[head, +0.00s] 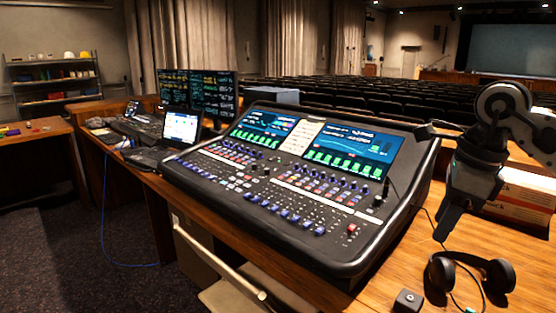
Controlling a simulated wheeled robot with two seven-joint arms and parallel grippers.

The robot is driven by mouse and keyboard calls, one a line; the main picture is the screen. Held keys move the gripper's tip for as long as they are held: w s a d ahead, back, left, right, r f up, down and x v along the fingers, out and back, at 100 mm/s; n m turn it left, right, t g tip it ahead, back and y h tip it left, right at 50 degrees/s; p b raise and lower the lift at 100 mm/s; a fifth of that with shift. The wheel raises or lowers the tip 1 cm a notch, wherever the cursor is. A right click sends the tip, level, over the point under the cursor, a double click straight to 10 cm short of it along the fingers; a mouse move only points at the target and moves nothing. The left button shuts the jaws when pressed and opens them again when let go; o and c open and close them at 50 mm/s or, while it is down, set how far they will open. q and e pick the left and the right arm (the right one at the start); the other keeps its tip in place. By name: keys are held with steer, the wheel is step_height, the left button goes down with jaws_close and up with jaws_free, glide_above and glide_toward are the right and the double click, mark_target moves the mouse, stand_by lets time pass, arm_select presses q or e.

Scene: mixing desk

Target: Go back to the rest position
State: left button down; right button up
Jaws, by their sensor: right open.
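My right gripper (446,222) is in the head view at the right, pointing down above the wooden desk, between the mixing console and the headphones. It is open and I see nothing between its fingers. My right arm comes in from the right edge. My left gripper is not in view. The large black mixing console (270,185) with two lit screens fills the middle of the desk. The black headphones (470,275) lie on the desk just below the gripper in the picture.
A small black box (408,300) sits left of the headphones. An orange and white box (520,197) stands behind my right gripper. A laptop (178,132) and two dark monitors (198,92) stand left of the console. A pale rail (222,262) runs below the desk's front edge.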

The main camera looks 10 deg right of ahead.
steer(key=s+a+f+m+t+y, duration=0.25)
steer(key=a+m+y, duration=0.35)
steer(key=a+y, duration=0.6)
steer(key=s+a+f+m+t+y, duration=0.1)
steer(key=a+f+m+y, duration=0.35)
steer(key=a, duration=1.25)
steer(key=w+d+f+m+t+h, duration=0.1)
steer(key=d+f+m+t+h, duration=0.35)
steer(key=m, duration=0.65)
steer(key=d+f+m+t+h, duration=0.1)
steer(key=f+m+t+h, duration=0.3)
steer(key=m+t, duration=0.55)
steer(key=s+d+f+m+g+h, duration=0.2)
steer(key=s+f+m, duration=0.4)
steer(key=f, duration=0.3)
steer(key=s+d+f+m+g+h, duration=0.2)
steer(key=s+f+m+g+h, duration=0.2)
steer(key=f, duration=0.6)
steer(key=s+m+g, duration=0.2)
steer(key=shift+s+d+f+m+g, duration=0.15)
steer(key=shift+s+d+m+g, duration=0.1)
steer(key=shift+s+m+g, duration=0.1)
